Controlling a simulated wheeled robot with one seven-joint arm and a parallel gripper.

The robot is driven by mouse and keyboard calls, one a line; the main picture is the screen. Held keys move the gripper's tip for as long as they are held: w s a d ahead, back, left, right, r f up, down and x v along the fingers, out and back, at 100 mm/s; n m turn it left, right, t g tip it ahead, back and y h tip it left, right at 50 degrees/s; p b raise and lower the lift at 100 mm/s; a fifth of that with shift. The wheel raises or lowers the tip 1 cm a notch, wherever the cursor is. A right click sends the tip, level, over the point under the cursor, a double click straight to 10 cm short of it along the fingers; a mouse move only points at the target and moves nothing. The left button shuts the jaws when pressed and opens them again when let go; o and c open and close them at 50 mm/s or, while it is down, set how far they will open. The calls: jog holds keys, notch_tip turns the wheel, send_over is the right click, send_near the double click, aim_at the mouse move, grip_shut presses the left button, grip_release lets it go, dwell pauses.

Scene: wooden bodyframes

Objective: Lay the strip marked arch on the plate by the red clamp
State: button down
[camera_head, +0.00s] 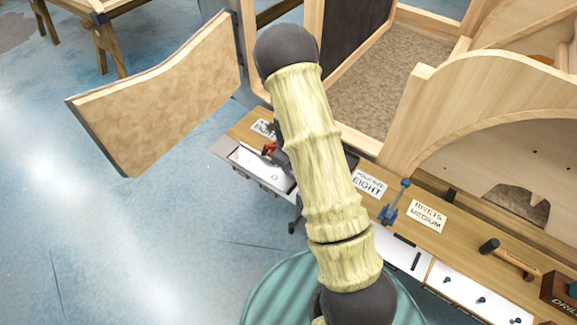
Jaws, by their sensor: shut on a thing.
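The red clamp (269,148) stands near the left end of the wooden bench top, just left of my arm. A white lettered card (263,128) lies behind it, partly covered by my arm, and I cannot read it fully. I cannot make out which surface there is the plate. No strip reading "arch" shows. My arm crosses the middle of the view and hides the bench right of the red clamp. Dark parts show at its left edge, but I cannot tell what they are. I cannot make out my gripper's fingertips or anything between them.
A blue clamp (395,203) stands between a card ending in "EIGHT" (369,184) and a "RIVETS MEDIUM" card (428,215). A hammer (512,258) and a drill box (559,291) are at right. An open wooden door panel (160,95) juts left. Wooden frames rise behind the bench.

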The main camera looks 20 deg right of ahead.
jog(key=shift+f, duration=0.45)
dwell(0.6)
jog(key=c, duration=1.5)
grip_release()
notch_tip(320, 180, up, 17)
jog(key=shift+r+p, duration=0.2)
jog(key=shift+p, duration=0.1)
